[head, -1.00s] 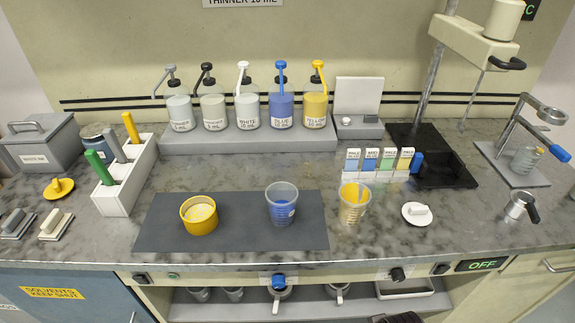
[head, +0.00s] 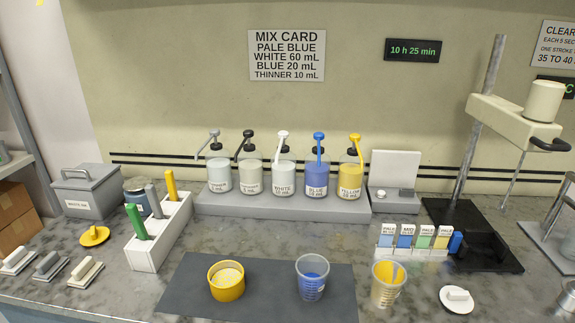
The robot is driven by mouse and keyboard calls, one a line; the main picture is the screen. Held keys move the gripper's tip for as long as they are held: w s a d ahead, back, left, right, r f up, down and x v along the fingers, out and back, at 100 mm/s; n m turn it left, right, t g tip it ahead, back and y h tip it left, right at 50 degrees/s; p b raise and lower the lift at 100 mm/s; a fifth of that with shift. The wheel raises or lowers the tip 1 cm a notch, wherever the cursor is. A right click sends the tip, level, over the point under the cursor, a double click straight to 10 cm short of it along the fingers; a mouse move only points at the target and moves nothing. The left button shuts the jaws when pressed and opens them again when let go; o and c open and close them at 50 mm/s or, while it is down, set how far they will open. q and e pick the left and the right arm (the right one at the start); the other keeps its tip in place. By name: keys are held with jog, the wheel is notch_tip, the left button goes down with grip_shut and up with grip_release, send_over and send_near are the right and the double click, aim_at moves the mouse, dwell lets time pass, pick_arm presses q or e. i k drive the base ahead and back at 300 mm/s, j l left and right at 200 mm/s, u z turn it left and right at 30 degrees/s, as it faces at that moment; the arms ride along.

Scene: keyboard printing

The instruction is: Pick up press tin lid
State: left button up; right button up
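Two lid-like discs with raised grips lie on the marbled counter; I cannot tell for sure which is the press tin lid. A yellow one (head: 95,236) lies at the left, in front of the grey box. A white one (head: 457,299) lies at the right, near the bottom edge. A round yellow tin (head: 227,281) stands open on the dark mat, with pale contents. Neither of my grippers is in view.
A clear cup with blue (head: 312,279) stands on the mat (head: 180,300); a cup with yellow (head: 388,283) stands right of it. A white rack (head: 160,240) with coloured handles stands beside the yellow disc. Pump bottles (head: 284,178) line the back.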

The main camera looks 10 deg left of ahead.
aim_at(95, 236)
jog(key=u, duration=1.5)
jog(key=j+z, duration=0.15)
jog(key=z, duration=0.25)
jog(key=i+j+z, duration=0.1)
jog(key=z, duration=0.3)
jog(key=j+z, duration=0.4)
jog(key=z, duration=0.4)
jog(key=k+j+z, duration=0.15)
jog(key=j, duration=0.3)
jog(key=j+z, duration=0.15)
jog(key=j, duration=0.3)
jog(key=k+j+z, duration=0.1)
jog(key=j, duration=0.35)
jog(key=k+j+z, duration=0.15)
jog(key=j, duration=0.25)
jog(key=k+j+z, duration=0.15)
jog(key=j, duration=0.25)
jog(key=k+j+z, duration=0.25)
jog(key=k+j, duration=0.2)
jog(key=j, duration=0.25)
